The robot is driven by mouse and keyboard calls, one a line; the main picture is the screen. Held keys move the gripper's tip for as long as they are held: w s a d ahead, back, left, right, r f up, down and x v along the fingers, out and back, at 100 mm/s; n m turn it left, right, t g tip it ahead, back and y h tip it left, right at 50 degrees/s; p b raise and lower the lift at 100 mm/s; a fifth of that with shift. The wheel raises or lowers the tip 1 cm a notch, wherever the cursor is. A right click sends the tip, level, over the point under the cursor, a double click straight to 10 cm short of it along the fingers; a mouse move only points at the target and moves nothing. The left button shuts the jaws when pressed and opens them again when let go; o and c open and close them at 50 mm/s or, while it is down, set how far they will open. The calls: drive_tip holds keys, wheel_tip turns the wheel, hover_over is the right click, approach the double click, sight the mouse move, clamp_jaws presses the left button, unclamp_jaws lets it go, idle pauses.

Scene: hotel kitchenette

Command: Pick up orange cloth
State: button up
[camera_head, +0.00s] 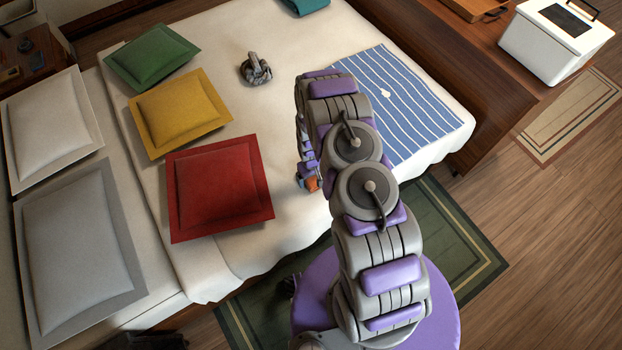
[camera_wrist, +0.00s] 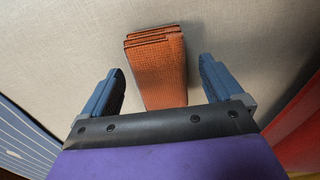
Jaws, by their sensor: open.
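The orange cloth (camera_wrist: 158,68) is a folded, narrow stack lying on the pale bedding in the wrist view. My gripper (camera_wrist: 160,85) is open, with one blue finger on either side of the cloth and a visible gap to each. The near end of the cloth is hidden behind the gripper's dark front edge. In the head view only a small orange patch of the cloth (camera_head: 312,184) shows beside my arm, near the front edge of the bed. My arm hides most of the gripper there.
On the bed (camera_head: 290,110) lie a red pillow (camera_head: 218,188), a yellow pillow (camera_head: 180,112), a green pillow (camera_head: 152,57), a striped blue cloth (camera_head: 400,105) and a small grey object (camera_head: 256,70). A white box (camera_head: 554,42) stands at the upper right.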

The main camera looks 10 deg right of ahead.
drive_tip(key=shift+f, duration=0.4)
drive_tip(key=shift+c, duration=0.3)
drive_tip(key=c, duration=1.1)
